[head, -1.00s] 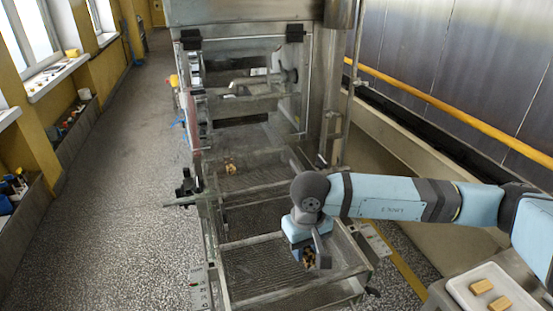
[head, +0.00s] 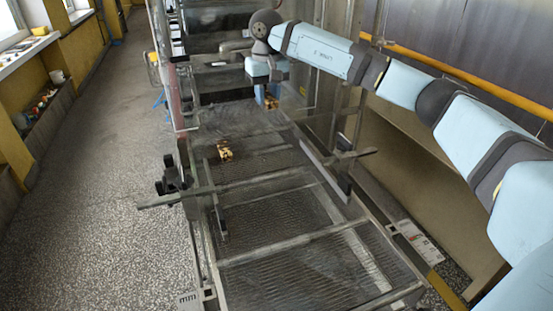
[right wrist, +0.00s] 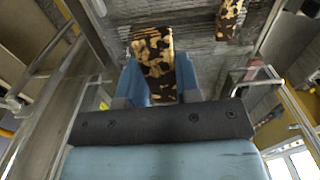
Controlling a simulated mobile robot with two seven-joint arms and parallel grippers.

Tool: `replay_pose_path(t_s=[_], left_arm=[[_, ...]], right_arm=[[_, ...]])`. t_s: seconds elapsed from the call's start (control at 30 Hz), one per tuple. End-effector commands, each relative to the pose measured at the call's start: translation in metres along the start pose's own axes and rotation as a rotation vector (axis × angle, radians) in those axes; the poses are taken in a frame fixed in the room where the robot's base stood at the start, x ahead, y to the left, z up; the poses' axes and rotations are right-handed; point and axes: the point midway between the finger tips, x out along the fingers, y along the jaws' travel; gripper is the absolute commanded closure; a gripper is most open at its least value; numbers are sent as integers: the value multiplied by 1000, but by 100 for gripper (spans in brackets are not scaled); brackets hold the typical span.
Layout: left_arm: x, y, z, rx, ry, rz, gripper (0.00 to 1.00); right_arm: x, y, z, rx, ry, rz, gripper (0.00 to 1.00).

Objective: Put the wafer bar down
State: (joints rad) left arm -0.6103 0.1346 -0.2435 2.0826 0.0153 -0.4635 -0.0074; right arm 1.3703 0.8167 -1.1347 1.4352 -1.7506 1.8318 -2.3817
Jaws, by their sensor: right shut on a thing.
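My right gripper (head: 268,92) is shut on a mottled brown-and-tan wafer bar (right wrist: 155,62), which stands out between the blue fingers in the right wrist view. In the head view only a small part of this bar (head: 271,102) shows below the gripper, over the far part of the mesh belt (head: 270,208). I cannot tell whether it touches the mesh. A second, similar bar (head: 225,150) lies on the mesh, nearer and to the left of the gripper. It also shows at the top of the right wrist view (right wrist: 229,20). My left gripper is not in view.
Metal rails and crossbars frame the belt. A bracket with dark knobs (head: 173,176) stands at its left edge and a bar with a dark clamp (head: 345,150) at its right. Machine uprights and housing rise beyond the gripper. The near mesh is bare.

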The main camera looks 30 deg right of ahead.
Motion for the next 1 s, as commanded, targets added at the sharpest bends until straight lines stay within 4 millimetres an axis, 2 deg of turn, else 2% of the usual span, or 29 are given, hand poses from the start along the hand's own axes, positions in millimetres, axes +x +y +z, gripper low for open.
replay_pose_path(t_s=[0.03,0.2,0.27,0.33,0.47,0.8,0.9,1.0], left_arm=[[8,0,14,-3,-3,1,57],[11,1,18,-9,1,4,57],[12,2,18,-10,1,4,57],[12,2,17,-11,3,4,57],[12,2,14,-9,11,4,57],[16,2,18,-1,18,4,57],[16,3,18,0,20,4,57],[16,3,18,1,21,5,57]], right_arm=[[-7,10,-12,16,6,-3,82],[-41,34,-28,37,1,0,82],[-45,38,-30,39,-1,2,82],[-41,40,-31,41,-3,3,82],[-12,41,-31,40,-7,4,82],[77,41,-30,40,-5,3,82],[94,41,-30,40,-3,3,82],[103,41,-31,41,-2,3,82]])
